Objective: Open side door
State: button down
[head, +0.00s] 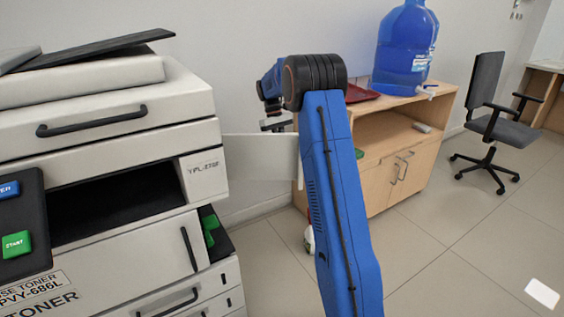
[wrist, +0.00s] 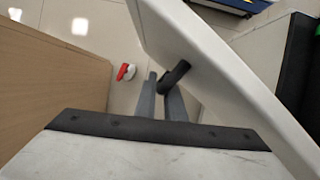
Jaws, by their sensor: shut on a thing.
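The white side door (head: 261,157) of the printer stands swung out from the printer's right side in the head view. In the wrist view the door (wrist: 215,65) runs diagonally, with a black handle (wrist: 178,72) on its face. My gripper (wrist: 162,84) is shut on this handle, with its two grey fingers either side of it. In the head view my blue arm hides the fingers and the handle. The printer (head: 125,165) shows a dark side opening with green parts inside.
A wooden cabinet (head: 380,185) bearing a blue water jug (head: 405,50) and a red tray (head: 360,94) stands behind my arm. It is close on the left in the wrist view. An office chair (head: 487,120) stands farther right. The right floor is mostly clear.

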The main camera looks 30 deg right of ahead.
jog(key=w+d+n, duration=0.2)
jog(key=w, duration=0.4)
jog(key=shift+h, duration=0.4)
jog(key=shift+w, duration=0.1)
jog(key=c, duration=2.1)
grip_release()
